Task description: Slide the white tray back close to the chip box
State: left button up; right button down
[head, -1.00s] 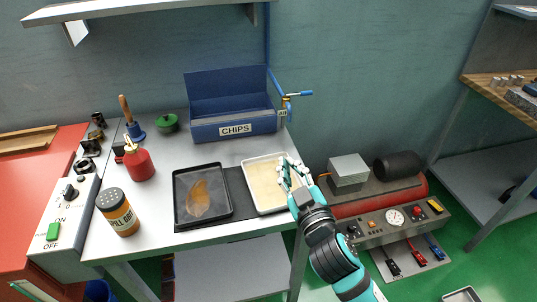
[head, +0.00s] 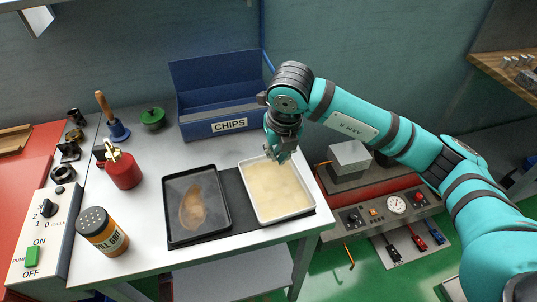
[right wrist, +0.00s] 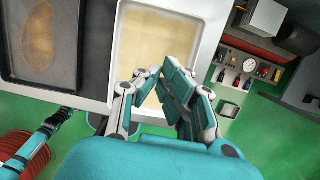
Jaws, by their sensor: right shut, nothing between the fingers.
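The white tray (head: 312,207) has a cream-coloured floor and lies at the right end of the bench, partly on a dark mat. The blue chip box (head: 186,130), labelled CHIPS, stands behind it near the wall, with a gap of bench between them. My right gripper (head: 280,158) is shut and empty, and overlaps the tray's back end in the head view. In the right wrist view the shut fingers (right wrist: 160,75) overlap the near end of the tray (right wrist: 193,75). Contact cannot be told. My left gripper (right wrist: 55,122) shows small at the lower left there.
A black tray (head: 226,205) with a brown stain lies left of the white tray. A machine with a gauge (head: 397,204) stands beyond the bench's right edge.

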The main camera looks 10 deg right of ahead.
aim_at(269, 165)
jog(key=p+x, duration=0.2)
jog(key=x, duration=0.7)
jog(key=shift+s+d, duration=0.1)
jog(key=shift+s, duration=0.05)
jog(key=w, duration=0.1)
jog(key=w+p, duration=0.1)
jog(key=w, duration=0.1)
jog(key=shift+f, duration=0.3)
jog(key=shift+w+f, duration=0.15)
jog(key=shift+w, duration=0.55)
jog(key=shift+s, duration=0.1)
